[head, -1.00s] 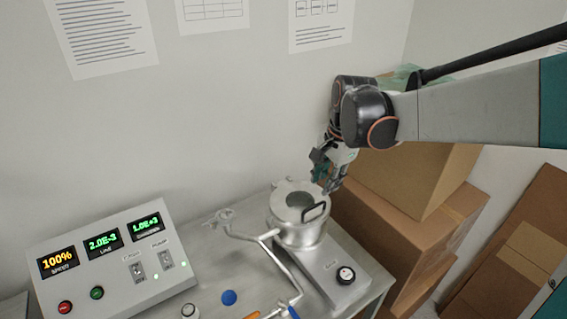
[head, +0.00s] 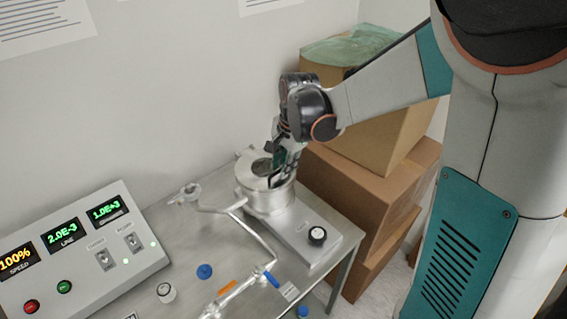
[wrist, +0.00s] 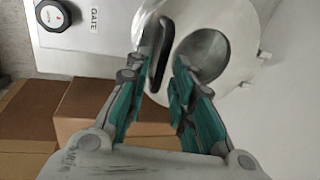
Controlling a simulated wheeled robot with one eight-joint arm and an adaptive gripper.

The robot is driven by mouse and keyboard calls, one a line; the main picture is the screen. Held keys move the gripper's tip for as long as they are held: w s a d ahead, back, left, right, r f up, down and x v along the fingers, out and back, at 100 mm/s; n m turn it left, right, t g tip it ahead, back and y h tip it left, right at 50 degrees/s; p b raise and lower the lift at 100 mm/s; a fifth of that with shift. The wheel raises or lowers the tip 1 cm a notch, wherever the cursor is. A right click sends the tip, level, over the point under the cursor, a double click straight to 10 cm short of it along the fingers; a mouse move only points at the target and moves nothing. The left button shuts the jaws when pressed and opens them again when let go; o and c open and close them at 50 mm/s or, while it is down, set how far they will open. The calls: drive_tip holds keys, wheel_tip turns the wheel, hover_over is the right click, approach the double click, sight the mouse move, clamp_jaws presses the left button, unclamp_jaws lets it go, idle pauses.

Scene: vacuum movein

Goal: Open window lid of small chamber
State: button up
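The small chamber (head: 268,198) is a silver metal cylinder on the bench. Its lid (head: 247,172) lies flat on top, with a round dark window (wrist: 205,52) and a black loop handle (wrist: 160,62). My gripper (head: 279,172) is down at the right side of the lid, over the handle, which it mostly hides in the head view. In the wrist view, my gripper (wrist: 165,58) has its two teal-padded fingers apart. The handle shows between them, nearer the left finger. Contact with it cannot be told.
A control panel (head: 85,255) with lit displays stands at left. Stacked cardboard boxes (head: 350,190) stand right of the bench, close to my arm.

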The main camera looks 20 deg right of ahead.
clamp_jaws()
